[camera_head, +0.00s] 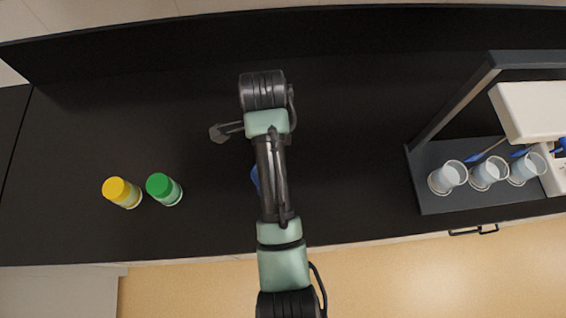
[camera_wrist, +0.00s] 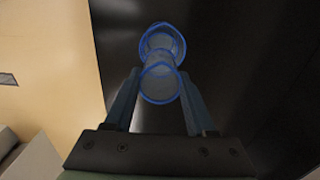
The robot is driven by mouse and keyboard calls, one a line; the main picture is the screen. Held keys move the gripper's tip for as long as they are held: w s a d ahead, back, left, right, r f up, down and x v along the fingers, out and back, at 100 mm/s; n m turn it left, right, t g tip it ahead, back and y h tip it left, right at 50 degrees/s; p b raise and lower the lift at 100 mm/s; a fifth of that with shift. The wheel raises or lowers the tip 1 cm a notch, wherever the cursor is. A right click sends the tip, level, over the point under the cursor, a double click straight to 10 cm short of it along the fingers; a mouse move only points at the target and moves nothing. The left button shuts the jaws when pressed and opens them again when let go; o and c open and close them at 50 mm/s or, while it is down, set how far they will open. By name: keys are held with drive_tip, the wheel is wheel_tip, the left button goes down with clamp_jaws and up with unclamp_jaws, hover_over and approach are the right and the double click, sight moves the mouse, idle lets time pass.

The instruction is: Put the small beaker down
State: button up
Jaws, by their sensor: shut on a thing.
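In the wrist view my gripper (camera_wrist: 160,76) is shut on the small beaker (camera_wrist: 161,87), a clear vessel with blue edges between the two fingers. A second blue-edged outline with a spout-like shape lies just beyond it, overlapping it. I cannot tell whether this is the beaker's far end or another vessel. The black counter is behind it, and any gap between them cannot be judged. In the head view my arm hides the gripper and most of that spot; only a blue sliver (camera_head: 255,178) shows beside the arm.
A yellow-capped bottle (camera_head: 121,192) and a green-capped bottle (camera_head: 163,189) stand left on the black counter (camera_head: 90,110). At right, several clear cups (camera_head: 447,178) stand on a grey stand (camera_head: 436,205) under a white unit (camera_head: 535,108). The counter between is largely clear.

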wheel_tip(320, 180, down, 4)
drive_tip(key=shift+w+a+r+p, duration=0.1)
drive_tip(key=shift+a+r+p, duration=0.05)
drive_tip(key=shift+p, duration=0.35)
wheel_tip(320, 180, down, 4)
drive_tip(key=shift+r+p, duration=0.1)
drive_tip(key=shift+p, duration=0.3)
drive_tip(key=shift+f, duration=0.2)
drive_tip(key=shift+f+b, duration=0.35)
drive_tip(key=shift+f, duration=0.25)
drive_tip(key=o, duration=1.3)
drive_tip(key=shift+r, duration=0.1)
